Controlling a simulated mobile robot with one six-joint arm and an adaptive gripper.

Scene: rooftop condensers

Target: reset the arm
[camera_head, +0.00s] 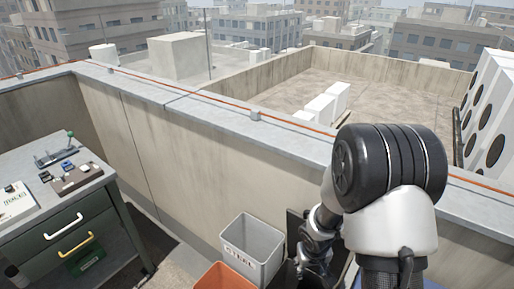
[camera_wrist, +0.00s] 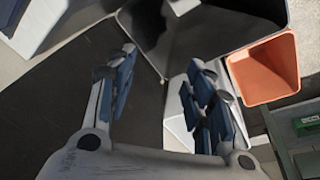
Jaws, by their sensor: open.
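My gripper (camera_wrist: 162,60) shows in the wrist view with its two blue-padded fingers spread wide apart. It is open, and nothing shows between the fingertips. Past the right finger, part of a pale grey bin (camera_wrist: 176,125) shows, partly covered by that finger. In the head view my arm is folded in the right foreground, with a large black joint and white link. Its lower part hangs beside the grey bin (camera_head: 250,250). The fingers cannot be made out in the head view.
A concrete parapet (camera_head: 190,140) runs behind. A fan-faced condenser (camera_head: 490,110) stands beyond, right.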

